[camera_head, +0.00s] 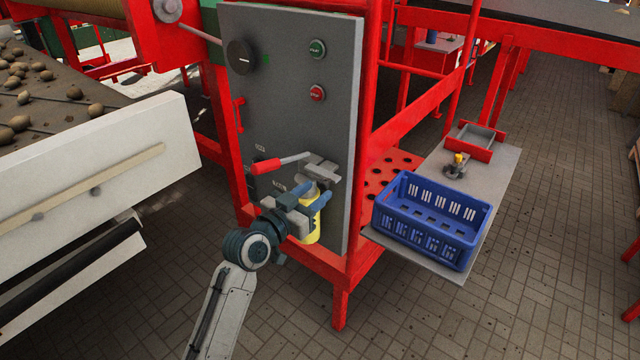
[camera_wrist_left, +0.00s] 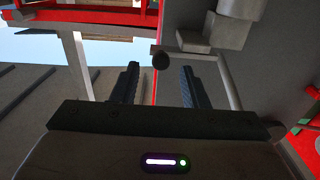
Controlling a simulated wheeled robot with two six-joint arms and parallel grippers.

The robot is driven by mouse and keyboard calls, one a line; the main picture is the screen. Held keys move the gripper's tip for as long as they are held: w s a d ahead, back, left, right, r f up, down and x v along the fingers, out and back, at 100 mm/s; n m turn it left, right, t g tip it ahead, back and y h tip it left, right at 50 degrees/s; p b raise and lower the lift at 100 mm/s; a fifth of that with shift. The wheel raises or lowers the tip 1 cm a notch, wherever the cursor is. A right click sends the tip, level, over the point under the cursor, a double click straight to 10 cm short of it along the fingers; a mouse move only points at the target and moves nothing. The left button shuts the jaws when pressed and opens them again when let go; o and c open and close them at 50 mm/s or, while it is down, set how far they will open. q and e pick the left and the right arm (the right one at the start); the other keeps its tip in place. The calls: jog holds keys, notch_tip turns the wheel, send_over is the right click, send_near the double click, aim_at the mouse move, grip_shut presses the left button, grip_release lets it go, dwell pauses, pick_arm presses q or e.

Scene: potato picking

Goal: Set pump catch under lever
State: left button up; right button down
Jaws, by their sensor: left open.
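The pump lever is a metal rod with a red grip (camera_head: 266,166), pointing left from a grey bracket on the dark control panel (camera_head: 290,110). A yellow pump body (camera_head: 313,228) shows below the bracket, partly hidden by my gripper. My left gripper (camera_head: 304,196) is open in front of the pump, below the lever. In the left wrist view, a dark round knob (camera_wrist_left: 160,61) on a thin bent grey rod (camera_wrist_left: 229,82) lies just beyond and between the fingertips (camera_wrist_left: 158,72). I cannot tell whether this rod is the catch. No contact with the fingers is visible.
A blue crate (camera_head: 388,218) stands on a grey shelf (camera_head: 505,170) right of the panel, with a red tray (camera_head: 468,150) behind it. Red frame posts (camera_head: 343,305) surround the panel. A white-sided conveyor (camera_head: 160,150) with potatoes is at left. The paved floor in front is clear.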

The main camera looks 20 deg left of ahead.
aim_at(313, 172)
pick_arm(q)
jog(key=shift+x, duration=1.4)
grip_shut()
jog(key=shift+w+a+f+b, duration=0.1)
jog(key=shift+w+a+b, duration=0.15)
jog(key=shift+a, duration=0.5)
jog(key=shift+w+a+r+b, duration=0.1)
jog(key=shift+w+a+b, duration=0.2)
jog(key=shift+a, duration=0.45)
jog(key=shift+w+a+f+b, duration=0.1)
jog(key=shift+w+a, duration=0.25)
jog(key=shift+a, duration=0.45)
jog(key=shift+d, duration=0.1)
jog(key=shift+c, duration=1.4)
grip_release()
jog(key=shift+o, duration=1.4)
jog(key=shift+a, duration=0.25)
